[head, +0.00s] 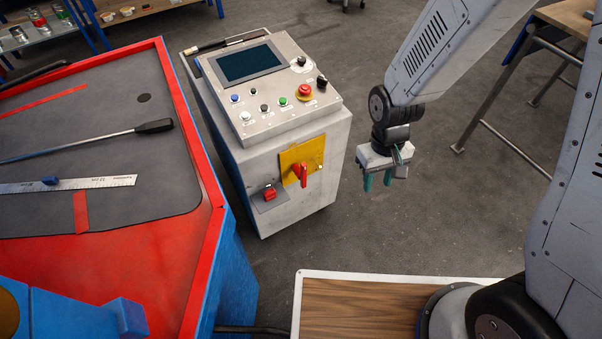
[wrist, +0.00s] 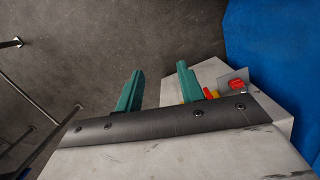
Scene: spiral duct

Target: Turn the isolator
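The isolator has a red handle (head: 303,174) on a yellow plate (head: 289,156), on the front face of the grey control cabinet (head: 337,157). The handle looks roughly upright. My gripper (head: 377,182) hangs in the air to the right of the cabinet, its green fingers pointing down, apart from the handle. The fingers stand apart with nothing between them, as the wrist view (wrist: 159,80) also shows. In the wrist view, a bit of the red handle (wrist: 209,93) shows beside the right finger. The rest is hidden behind the finger and the gripper body.
A red switch (head: 269,193) sits on a grey plate left of the isolator. A red emergency stop (head: 305,91) and several buttons are on the sloped panel. A red-edged workbench (head: 213,185) stands at left, a metal-legged table (head: 487,100) at right.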

